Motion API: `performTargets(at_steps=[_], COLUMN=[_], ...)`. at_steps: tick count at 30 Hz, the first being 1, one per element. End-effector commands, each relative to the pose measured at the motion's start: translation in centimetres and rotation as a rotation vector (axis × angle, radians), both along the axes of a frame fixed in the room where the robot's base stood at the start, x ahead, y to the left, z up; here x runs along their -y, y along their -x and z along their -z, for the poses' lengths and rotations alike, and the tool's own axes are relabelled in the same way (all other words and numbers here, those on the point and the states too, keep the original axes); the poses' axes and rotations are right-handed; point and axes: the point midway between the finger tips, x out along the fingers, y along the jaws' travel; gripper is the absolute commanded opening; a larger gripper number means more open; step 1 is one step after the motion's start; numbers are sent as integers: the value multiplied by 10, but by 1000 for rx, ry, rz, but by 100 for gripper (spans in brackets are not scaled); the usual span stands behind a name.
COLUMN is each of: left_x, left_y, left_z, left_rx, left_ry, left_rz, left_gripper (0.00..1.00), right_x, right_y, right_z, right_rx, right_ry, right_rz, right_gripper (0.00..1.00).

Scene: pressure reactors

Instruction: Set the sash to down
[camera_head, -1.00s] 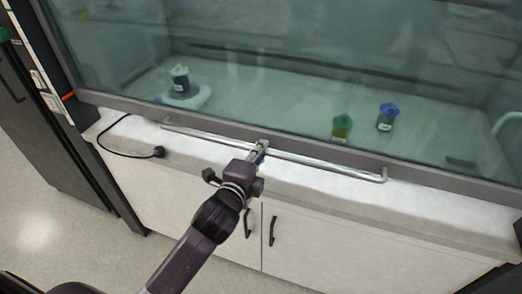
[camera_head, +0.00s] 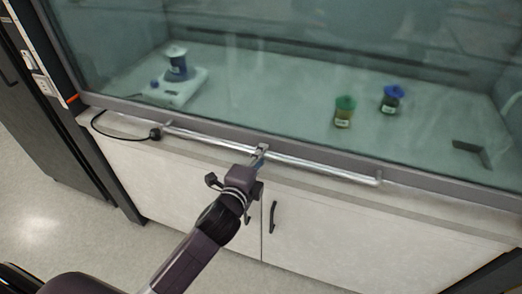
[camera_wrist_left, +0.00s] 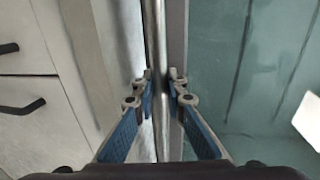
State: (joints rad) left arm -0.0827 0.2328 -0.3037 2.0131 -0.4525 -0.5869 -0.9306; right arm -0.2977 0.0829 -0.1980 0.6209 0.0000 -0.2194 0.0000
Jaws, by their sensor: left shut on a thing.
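The fume hood's glass sash (camera_head: 290,75) has a grey bottom frame with a long metal bar handle (camera_head: 318,170) along it. The frame is low, close to the front edge of the white worktop; whether it touches the worktop I cannot tell. My left gripper (camera_head: 261,152) is shut on the bar near its middle. In the left wrist view the blue-padded fingers of the gripper (camera_wrist_left: 160,95) lie on either side of the bar (camera_wrist_left: 157,45). My right gripper is not in view.
Behind the glass stand a white stirrer device (camera_head: 187,90) with a container on it, a green-capped jar (camera_head: 344,112) and a blue-capped jar (camera_head: 391,100). A black cable with a plug (camera_head: 155,133) lies at the worktop's left. White cabinet doors (camera_head: 330,220) are below.

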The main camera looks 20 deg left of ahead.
Motion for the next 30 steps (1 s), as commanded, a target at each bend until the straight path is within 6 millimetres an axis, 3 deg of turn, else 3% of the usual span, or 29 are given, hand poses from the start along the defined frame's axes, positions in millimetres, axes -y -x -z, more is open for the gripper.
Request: performTargets(at_steps=[1,5,6,10,20,23,30], left_x=[1,1,1,1,0,0,-2], left_y=[3,3,3,3,5,15,63], left_z=[12,12,12,11,5,4,-5], left_rx=[-27,-27,-27,-25,-15,-14,-18], left_ry=[0,0,0,-1,-2,-1,-3], left_rz=[-1,-1,-1,-1,-1,0,0], left_gripper=[0,0,14,28,29,29,29], right_x=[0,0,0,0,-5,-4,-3], right_y=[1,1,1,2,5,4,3], right_z=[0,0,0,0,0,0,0], right_rx=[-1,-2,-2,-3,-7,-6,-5], right_ry=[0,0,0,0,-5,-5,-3], right_rz=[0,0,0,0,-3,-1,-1], right_gripper=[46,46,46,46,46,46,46])
